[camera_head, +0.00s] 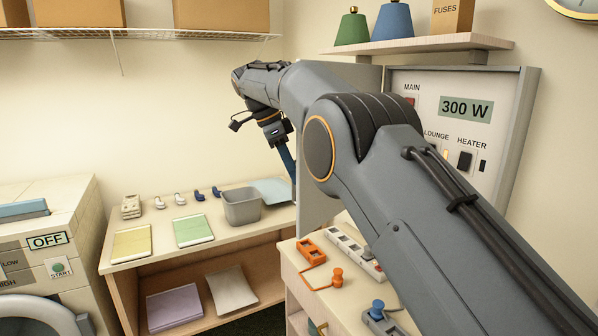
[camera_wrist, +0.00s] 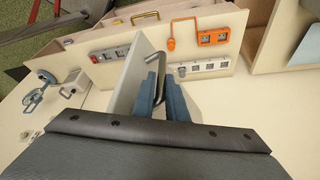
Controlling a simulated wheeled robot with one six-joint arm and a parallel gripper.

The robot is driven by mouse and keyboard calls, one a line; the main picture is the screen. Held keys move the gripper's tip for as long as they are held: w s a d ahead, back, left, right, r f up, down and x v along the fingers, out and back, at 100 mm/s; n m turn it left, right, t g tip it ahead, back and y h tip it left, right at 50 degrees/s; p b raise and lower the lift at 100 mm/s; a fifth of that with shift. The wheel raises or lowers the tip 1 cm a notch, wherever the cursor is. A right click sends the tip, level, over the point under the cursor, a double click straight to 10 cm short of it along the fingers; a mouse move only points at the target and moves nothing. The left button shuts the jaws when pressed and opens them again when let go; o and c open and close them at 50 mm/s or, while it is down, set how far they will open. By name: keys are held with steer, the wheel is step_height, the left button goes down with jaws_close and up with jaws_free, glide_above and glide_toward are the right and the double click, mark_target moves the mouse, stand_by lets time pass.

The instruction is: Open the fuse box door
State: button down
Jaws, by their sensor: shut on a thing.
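The grey fuse box (camera_head: 518,125) is on the wall at the right, its inside exposed with a 300 W display (camera_head: 466,109) and switches marked MAIN, LOUNGE and HEATER. Its grey door (camera_head: 314,205) stands swung out from the left side of the box, partly hidden behind my arm. The door shows edge-on as a pale panel in the wrist view (camera_wrist: 128,88). My gripper (camera_wrist: 162,88) is shut on the bent grey door handle (camera_wrist: 159,62), with its blue fingers on both sides of it. In the head view my gripper (camera_head: 287,160) is beside the door, its tips partly hidden.
Below is a counter with an orange device (camera_head: 311,250), a white power strip (camera_head: 352,250) and a blue-knobbed device (camera_head: 378,312). A lower table at left holds a grey bin (camera_head: 241,206) and notebooks (camera_head: 193,230). A shelf (camera_head: 420,44) hangs above the box.

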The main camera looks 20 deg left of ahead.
steer(key=shift+w+d+r, duration=0.15)
steer(key=shift+w+r, duration=0.05)
steer(key=shift+w, duration=0.1)
steer(key=c, duration=1.8)
jaws_free()
steer(key=shift+w+d, duration=0.15)
steer(key=shift+s+a+f, duration=0.15)
steer(key=shift+s+a, duration=0.1)
steer(key=shift+d, duration=0.1)
